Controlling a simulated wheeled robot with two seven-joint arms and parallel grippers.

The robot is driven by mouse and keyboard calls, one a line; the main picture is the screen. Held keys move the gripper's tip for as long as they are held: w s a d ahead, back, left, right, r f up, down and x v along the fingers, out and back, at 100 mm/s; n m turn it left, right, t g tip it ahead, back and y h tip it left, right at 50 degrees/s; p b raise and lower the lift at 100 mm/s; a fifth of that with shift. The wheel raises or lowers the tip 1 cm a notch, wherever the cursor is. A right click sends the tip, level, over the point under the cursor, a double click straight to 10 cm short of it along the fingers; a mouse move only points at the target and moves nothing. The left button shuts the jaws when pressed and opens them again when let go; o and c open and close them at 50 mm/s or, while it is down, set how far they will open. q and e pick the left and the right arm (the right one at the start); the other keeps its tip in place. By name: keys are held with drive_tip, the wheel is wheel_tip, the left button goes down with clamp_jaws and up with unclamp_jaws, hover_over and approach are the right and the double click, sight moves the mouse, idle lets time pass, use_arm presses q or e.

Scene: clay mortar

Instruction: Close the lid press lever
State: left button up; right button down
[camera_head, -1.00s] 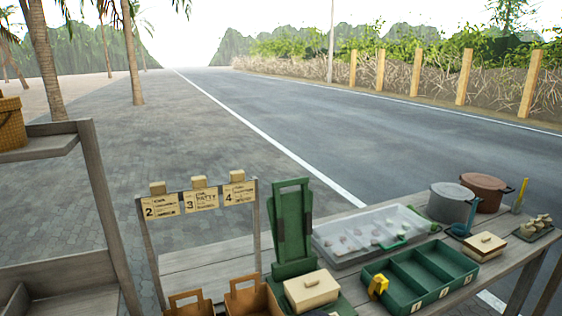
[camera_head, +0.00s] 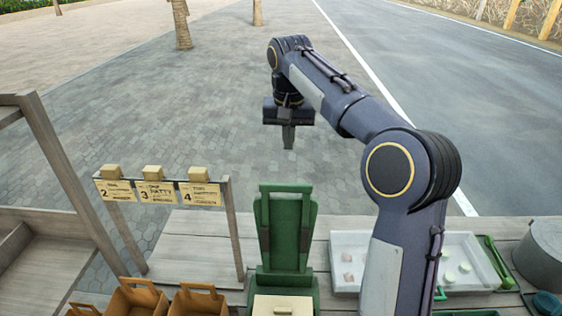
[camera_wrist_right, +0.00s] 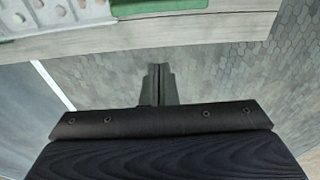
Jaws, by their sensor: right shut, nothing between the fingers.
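The green lid press (camera_head: 286,262) stands on the table in the head view, with its lever frame (camera_head: 285,215) raised upright. A cream block or box (camera_head: 283,305) is at its front, cut by the lower frame edge. My right gripper (camera_head: 288,140) points down, shut and empty, in the air above and beyond the raised lever, apart from it. In the right wrist view its fingers (camera_wrist_right: 159,82) are together, with the table edge and a bit of green at the top. My left gripper is not in view.
A sign rack (camera_head: 165,192) with numbered cards stands left of the press. Brown paper bags (camera_head: 137,300) are at the lower left. A clear tray (camera_head: 348,262) with small pieces and a grey pot (camera_head: 545,252) are to the right, the tray partly behind my right arm.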

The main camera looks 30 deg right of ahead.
wheel_tip(320, 180, down, 9)
drive_tip(key=s+a, duration=0.1)
drive_tip(key=shift+s+a+p, duration=0.15)
drive_tip(key=shift+s+p, duration=0.15)
drive_tip(key=shift+s, duration=0.05)
idle(0.6)
